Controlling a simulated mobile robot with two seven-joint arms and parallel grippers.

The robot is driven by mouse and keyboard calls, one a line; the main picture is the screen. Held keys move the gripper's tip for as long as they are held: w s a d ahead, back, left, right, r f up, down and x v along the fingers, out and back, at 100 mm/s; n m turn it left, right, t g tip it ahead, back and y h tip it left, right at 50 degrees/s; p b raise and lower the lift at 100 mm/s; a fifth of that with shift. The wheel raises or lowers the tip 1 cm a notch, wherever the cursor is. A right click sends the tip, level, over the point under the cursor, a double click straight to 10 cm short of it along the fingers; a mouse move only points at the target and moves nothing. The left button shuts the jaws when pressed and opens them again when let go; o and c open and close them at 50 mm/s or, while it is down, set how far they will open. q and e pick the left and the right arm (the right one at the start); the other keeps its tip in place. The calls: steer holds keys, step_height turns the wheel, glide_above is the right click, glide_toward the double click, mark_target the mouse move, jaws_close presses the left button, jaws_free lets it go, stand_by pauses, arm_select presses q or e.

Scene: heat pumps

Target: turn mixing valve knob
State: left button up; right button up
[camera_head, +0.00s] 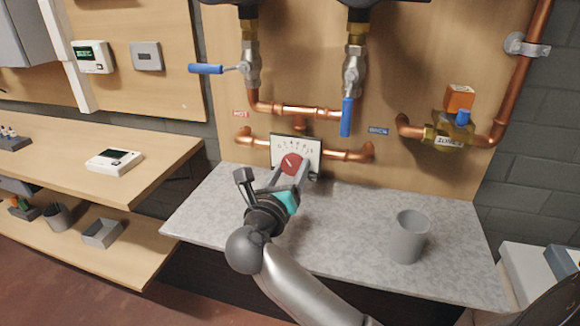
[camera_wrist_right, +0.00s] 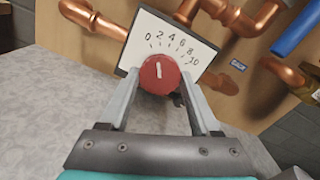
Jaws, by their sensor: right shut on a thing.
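The mixing valve knob is a round red knob (camera_head: 291,163) with a white pointer line, in front of a white dial plate (camera_head: 305,150) with a scale from 0 to 10. In the right wrist view the knob (camera_wrist_right: 159,74) sits between my fingers, its pointer line near upright in the picture, toward the low-middle of the scale. My right gripper (camera_head: 288,171) reaches up from below and is shut on the knob, one finger on each side. The dial plate (camera_wrist_right: 170,42) is partly hidden behind the knob and fingers. My left gripper is not in view.
Copper pipes (camera_head: 297,110) run around the dial on the wooden board. Blue-handled valves (camera_head: 346,117) hang above it. A grey cup (camera_head: 408,237) stands on the grey counter (camera_head: 345,215) at right. The counter between cup and dial is clear. Shelves are at left.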

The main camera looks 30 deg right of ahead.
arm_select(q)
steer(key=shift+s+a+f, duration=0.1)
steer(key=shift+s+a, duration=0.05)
arm_select(e)
steer(key=o, duration=1.4)
steer(key=shift+s+a, duration=0.2)
steer(key=shift+a, duration=0.05)
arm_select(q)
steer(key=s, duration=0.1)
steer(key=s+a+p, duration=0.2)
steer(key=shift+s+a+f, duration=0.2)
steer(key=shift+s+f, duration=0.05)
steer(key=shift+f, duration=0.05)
arm_select(e)
steer(key=v, duration=1.4)
steer(key=shift+s+a, duration=0.2)
steer(key=shift+a, duration=0.05)
